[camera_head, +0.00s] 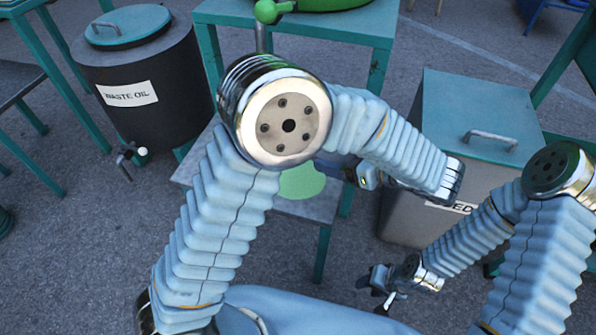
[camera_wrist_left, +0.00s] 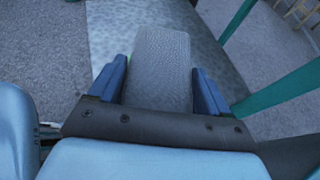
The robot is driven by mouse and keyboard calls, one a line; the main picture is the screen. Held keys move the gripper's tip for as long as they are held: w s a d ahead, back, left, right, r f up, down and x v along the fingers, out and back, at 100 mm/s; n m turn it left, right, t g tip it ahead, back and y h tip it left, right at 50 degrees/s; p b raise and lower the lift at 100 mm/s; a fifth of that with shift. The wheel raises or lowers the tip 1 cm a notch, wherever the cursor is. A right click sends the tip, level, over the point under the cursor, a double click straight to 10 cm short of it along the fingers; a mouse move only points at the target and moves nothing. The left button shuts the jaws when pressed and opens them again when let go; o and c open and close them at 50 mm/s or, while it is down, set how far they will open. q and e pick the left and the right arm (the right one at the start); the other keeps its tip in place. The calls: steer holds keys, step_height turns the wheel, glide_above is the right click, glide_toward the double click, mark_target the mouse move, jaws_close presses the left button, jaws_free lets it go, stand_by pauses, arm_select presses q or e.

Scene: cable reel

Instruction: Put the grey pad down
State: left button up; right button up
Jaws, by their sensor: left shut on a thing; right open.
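The grey pad (camera_wrist_left: 162,55) is a flat rounded slab in the left wrist view. It sits between the two blue fingers of my left gripper (camera_wrist_left: 160,68), which is shut on it. A pale grey metal surface (camera_wrist_left: 105,35) shows behind the pad; I cannot tell whether they touch. In the head view my left gripper (camera_head: 340,166) is partly covered by my own arm, over a low grey shelf (camera_head: 325,207), and I cannot make out the pad there. My right gripper (camera_head: 377,288) is open and empty at the lower right, over the ground.
A green disc (camera_head: 300,183) lies on the low shelf. A teal table (camera_head: 345,25) stands behind it. A dark waste oil drum (camera_head: 145,90) with a tap is at the left. A grey lidded bin (camera_head: 475,125) stands at the right, close to my left arm. Bare asphalt lies between.

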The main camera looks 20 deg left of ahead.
arm_select(q)
glide_above(302, 181)
steer(key=f, duration=0.6)
steer(key=shift+d+f, duration=0.3)
steer(key=shift+d, duration=0.05)
steer(key=shift+a+f, duration=0.15)
steer(key=shift+f, duration=0.75)
steer(key=shift+a+f, duration=0.15)
steer(key=shift+f, duration=0.75)
steer(key=shift+f+b, duration=0.15)
steer(key=shift+b, duration=0.2)
steer(key=o, duration=1)
steer(key=shift+r, duration=0.25)
steer(key=v, duration=1.2)
steer(key=shift+s+d, duration=0.1)
